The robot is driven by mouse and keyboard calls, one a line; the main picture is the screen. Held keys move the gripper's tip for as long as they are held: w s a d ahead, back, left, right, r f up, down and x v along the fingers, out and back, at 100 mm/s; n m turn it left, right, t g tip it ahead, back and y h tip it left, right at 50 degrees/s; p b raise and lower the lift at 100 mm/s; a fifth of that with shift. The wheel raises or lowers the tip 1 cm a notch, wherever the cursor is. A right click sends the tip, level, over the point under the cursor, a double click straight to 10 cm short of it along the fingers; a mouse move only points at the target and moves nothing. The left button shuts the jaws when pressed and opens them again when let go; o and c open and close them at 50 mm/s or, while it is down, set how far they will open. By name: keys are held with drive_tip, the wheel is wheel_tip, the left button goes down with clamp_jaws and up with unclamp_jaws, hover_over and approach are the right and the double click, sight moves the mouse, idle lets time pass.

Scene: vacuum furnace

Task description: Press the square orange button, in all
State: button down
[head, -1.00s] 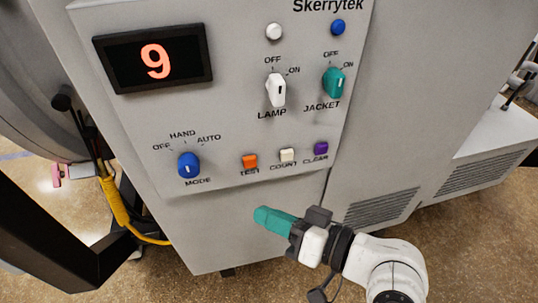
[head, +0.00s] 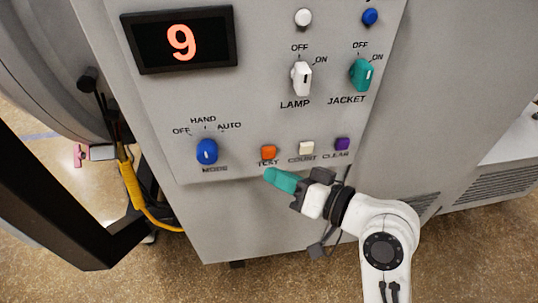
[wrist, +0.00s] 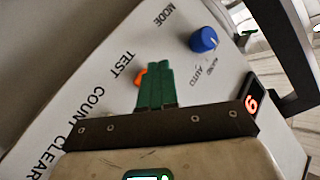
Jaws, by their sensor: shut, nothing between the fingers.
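The square orange button (head: 268,152) sits above the TEST label on the grey control panel, left of the white COUNT button (head: 306,147). My gripper (head: 268,175) has teal fingers, shut and empty. In the head view its tips are just below the orange button, over the TEST label's lower edge. In the wrist view the shut fingers (wrist: 158,68) point at the panel and partly cover the orange button (wrist: 140,76), whose edge shows beside the tips. I cannot tell whether they touch it.
The purple CLEAR button (head: 342,144) is at the right of the row. The blue MODE knob (head: 206,151) is left of it. The white LAMP knob (head: 301,78) and teal JACKET knob (head: 361,74) are above. The display (head: 180,40) reads 9.

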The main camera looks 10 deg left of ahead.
drive_tip(key=shift+w+a, duration=0.25)
drive_tip(key=shift+w, duration=0.6)
drive_tip(key=shift+w, duration=0.15)
idle(1.4)
drive_tip(key=shift+w+a, duration=0.1)
drive_tip(key=shift+w, duration=0.15)
drive_tip(key=shift+w+a, duration=0.1)
drive_tip(key=shift+w, duration=0.3)
idle(0.8)
drive_tip(key=shift+r, duration=0.1)
drive_tip(key=shift+s+d, duration=0.2)
drive_tip(key=shift+s, duration=0.65)
drive_tip(key=s, duration=0.2)
drive_tip(key=s+d+p, duration=0.1)
drive_tip(key=s, duration=0.1)
drive_tip(key=shift+s+d, duration=0.2)
drive_tip(key=shift+s, duration=0.2)
